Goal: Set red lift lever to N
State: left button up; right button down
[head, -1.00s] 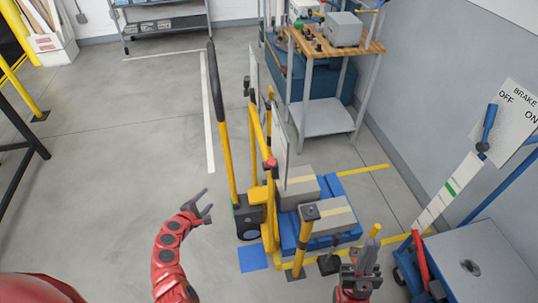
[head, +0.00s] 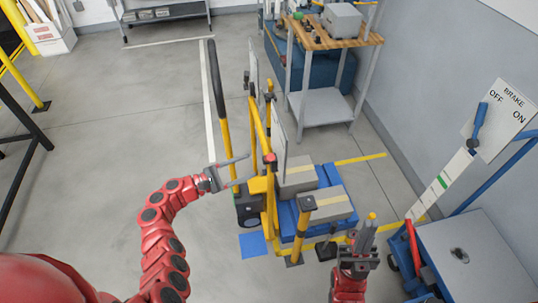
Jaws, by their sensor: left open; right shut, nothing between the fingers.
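A red knob (head: 269,158) tops a short stalk on the yellow frame (head: 268,195) of a wheeled lift truck. A separate red bar (head: 413,245) leans beside a grey-topped blue cabinet; I cannot tell from markings which is the lift lever, and no N is readable. My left gripper (head: 251,168) is open and empty, its fingers pointing right, the upper tip just left of the red knob in the picture. It overlaps the yellow pole with the black grip (head: 215,80); contact is unclear. My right gripper (head: 369,232) is shut and empty, pointing up, left of the red bar.
Grey boxes (head: 325,204) lie on a blue pallet (head: 330,178) right of the frame. A brake board (head: 500,118) with a blue lever stands at right. A wooden-topped workbench (head: 325,38) is behind.

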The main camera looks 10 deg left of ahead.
aim_at(266, 159)
pick_arm(q)
jog(key=x, duration=0.8)
jog(key=shift+w+d, duration=0.15)
jog(key=shift+d, duration=0.2)
grip_shut()
dwell(0.9)
